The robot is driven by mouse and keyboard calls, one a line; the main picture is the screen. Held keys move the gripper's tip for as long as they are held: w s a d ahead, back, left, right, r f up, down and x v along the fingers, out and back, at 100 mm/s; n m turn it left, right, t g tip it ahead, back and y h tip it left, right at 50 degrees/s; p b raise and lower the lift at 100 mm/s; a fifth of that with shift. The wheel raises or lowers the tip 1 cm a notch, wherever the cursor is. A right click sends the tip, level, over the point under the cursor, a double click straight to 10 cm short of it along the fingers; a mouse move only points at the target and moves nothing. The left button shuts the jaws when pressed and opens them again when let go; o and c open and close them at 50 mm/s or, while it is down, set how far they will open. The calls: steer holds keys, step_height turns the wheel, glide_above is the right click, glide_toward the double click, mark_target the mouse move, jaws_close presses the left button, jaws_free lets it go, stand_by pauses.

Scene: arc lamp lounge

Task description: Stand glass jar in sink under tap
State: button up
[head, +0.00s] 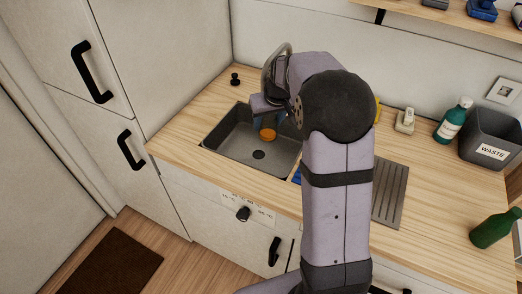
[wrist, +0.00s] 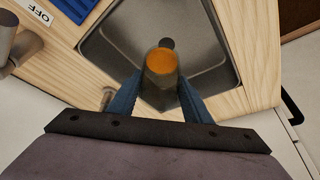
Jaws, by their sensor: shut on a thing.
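The glass jar (wrist: 161,64), grey-sided with an orange end, is between the two blue fingers of my gripper (wrist: 160,86). In the head view, its orange part (head: 268,134) shows below my gripper (head: 269,122), over the sink basin. My gripper is shut on the jar. The grey metal sink (head: 226,148) is set in the wooden counter, and its wall also shows in the wrist view (wrist: 222,68). A curved metal piece, seemingly the tap (head: 275,66), is partly hidden behind my arm. I cannot tell whether the jar touches the basin floor.
A ribbed drainboard (head: 391,196) is right of the sink. A small black knob (head: 235,79) is behind the sink. The basin's front left is clear.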

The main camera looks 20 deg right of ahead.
step_height(320, 180, down, 13)
steer(key=shift+f+p, duration=0.1)
steer(key=shift+p, duration=0.9)
steer(key=shift+w, duration=0.35)
steer(key=w+p, duration=0.2)
steer(key=w, duration=0.1)
steer(key=shift+w+r, duration=0.15)
steer(key=shift+r, duration=0.05)
steer(key=shift+f+p, duration=0.5)
steer(key=shift+f, duration=0.2)
steer(key=shift+f, duration=0.15)
steer(key=o, duration=1.2)
steer(key=shift+c, duration=0.2)
